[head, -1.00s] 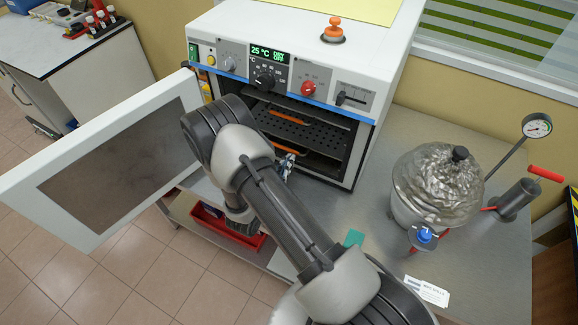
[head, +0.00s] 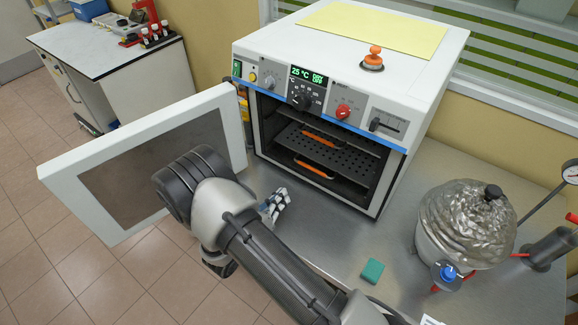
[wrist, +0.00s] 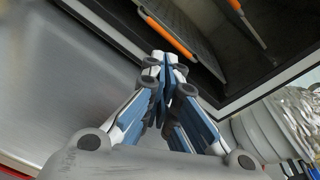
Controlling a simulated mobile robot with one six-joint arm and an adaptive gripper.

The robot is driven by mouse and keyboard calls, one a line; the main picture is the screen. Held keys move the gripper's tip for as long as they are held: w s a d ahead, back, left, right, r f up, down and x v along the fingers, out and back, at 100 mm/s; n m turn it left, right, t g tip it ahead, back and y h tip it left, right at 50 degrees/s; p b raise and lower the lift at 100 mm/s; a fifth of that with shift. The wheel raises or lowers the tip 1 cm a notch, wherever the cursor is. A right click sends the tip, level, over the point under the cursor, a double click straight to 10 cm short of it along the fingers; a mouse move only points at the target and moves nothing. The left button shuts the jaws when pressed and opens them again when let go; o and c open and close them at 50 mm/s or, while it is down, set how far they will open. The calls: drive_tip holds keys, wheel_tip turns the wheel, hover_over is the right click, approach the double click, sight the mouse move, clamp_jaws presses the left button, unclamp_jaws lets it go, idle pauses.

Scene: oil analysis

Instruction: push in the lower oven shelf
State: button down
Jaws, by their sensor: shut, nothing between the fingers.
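The oven (head: 345,100) stands on the metal bench with its door (head: 150,160) swung open to the left. Inside are two dark perforated shelves with orange front handles. The lower shelf (head: 330,185) shows its orange handle (head: 314,169) low in the cavity; how far in it sits is hard to tell. The upper shelf (head: 335,155) is above it. My gripper (head: 278,203) is shut and empty, in front of the oven and below its opening, apart from the shelves. In the wrist view my gripper (wrist: 165,65) points toward the opening, with an orange handle (wrist: 165,32) ahead.
A foil-covered vessel (head: 465,225) with a gauge stands to the right on the bench. A green block (head: 372,271) lies on the bench front. The open door stands left of my arm. Bare bench (head: 330,240) lies before the oven.

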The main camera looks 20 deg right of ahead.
sight(292, 149)
drive_tip(key=w+a+n+b, duration=0.1)
drive_tip(key=w+n, duration=0.2)
drive_tip(key=w+a+n+b, duration=0.1)
drive_tip(key=w+n, duration=0.2)
drive_tip(key=n, duration=0.1)
drive_tip(key=w+a+f+n+t+h+b, duration=0.1)
drive_tip(key=w+n, duration=0.2)
drive_tip(key=n, duration=0.1)
drive_tip(key=shift+a+b, duration=0.35)
drive_tip(key=shift+n, duration=0.7)
drive_tip(key=b+x, duration=0.1)
drive_tip(key=x, duration=0.3)
drive_tip(key=b+x, duration=0.1)
drive_tip(key=x, duration=0.4)
drive_tip(key=b+x, duration=0.1)
drive_tip(key=x, duration=0.4)
drive_tip(key=shift+w+r+b, duration=0.15)
drive_tip(key=shift+r+b, duration=0.1)
drive_tip(key=shift+b, duration=0.05)
